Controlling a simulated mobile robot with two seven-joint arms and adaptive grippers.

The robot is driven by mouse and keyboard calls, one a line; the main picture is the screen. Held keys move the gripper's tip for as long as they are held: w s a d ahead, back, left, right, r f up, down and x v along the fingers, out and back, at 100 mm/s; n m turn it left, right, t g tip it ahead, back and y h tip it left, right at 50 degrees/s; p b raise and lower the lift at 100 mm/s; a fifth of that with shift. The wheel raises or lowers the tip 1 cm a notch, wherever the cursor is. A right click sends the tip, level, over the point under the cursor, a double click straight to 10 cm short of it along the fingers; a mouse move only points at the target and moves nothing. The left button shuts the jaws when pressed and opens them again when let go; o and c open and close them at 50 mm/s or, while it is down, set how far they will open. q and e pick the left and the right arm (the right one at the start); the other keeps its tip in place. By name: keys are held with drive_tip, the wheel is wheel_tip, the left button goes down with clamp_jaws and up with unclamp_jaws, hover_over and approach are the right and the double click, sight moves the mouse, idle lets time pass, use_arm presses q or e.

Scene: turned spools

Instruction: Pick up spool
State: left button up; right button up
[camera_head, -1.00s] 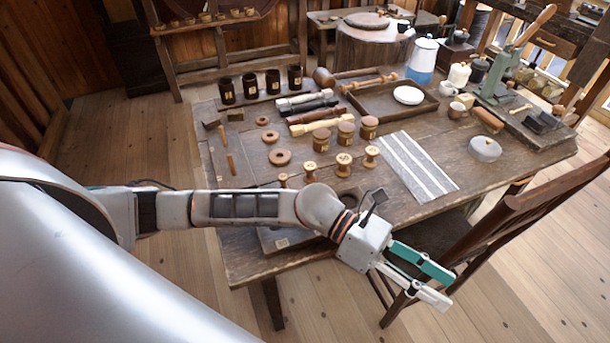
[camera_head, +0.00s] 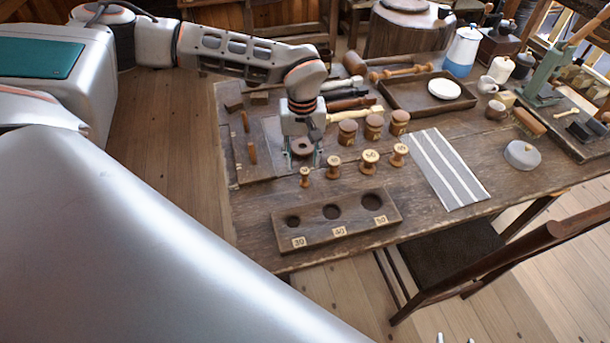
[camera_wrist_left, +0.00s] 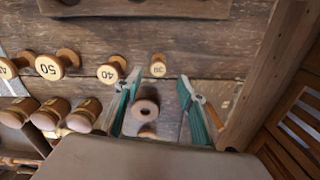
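Several pale turned spools stand in a row on the table: a small one (camera_head: 305,177), which shows as 30 in the left wrist view (camera_wrist_left: 158,66), one marked 40 (camera_wrist_left: 111,71), one marked 50 (camera_wrist_left: 57,65) and another at the right end (camera_head: 398,155). My left gripper (camera_head: 303,162) points down, open and empty, just behind the small spool. In the wrist view its green fingers stand apart, with the small spool beyond the tips. A wooden ring (camera_wrist_left: 145,109) lies below, between the fingers. Two grey tips at the head view's bottom edge may be my right gripper (camera_head: 455,338).
A block with three round holes (camera_head: 337,232), labelled 30, 40 and 50, lies at the table's near edge. Darker lidded spools (camera_head: 373,127) stand behind the row. A striped cloth (camera_head: 447,170) lies right. A chair (camera_head: 500,255) stands at the near side.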

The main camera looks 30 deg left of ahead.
sight(305, 170)
use_arm(q)
drive_tip(key=f, duration=0.6)
drive_tip(key=shift+s+d, duration=0.2)
drive_tip(key=shift+d, duration=0.2)
drive_tip(key=shift+w+f, duration=0.1)
drive_tip(key=shift+f, duration=0.3)
drive_tip(key=c, duration=0.9)
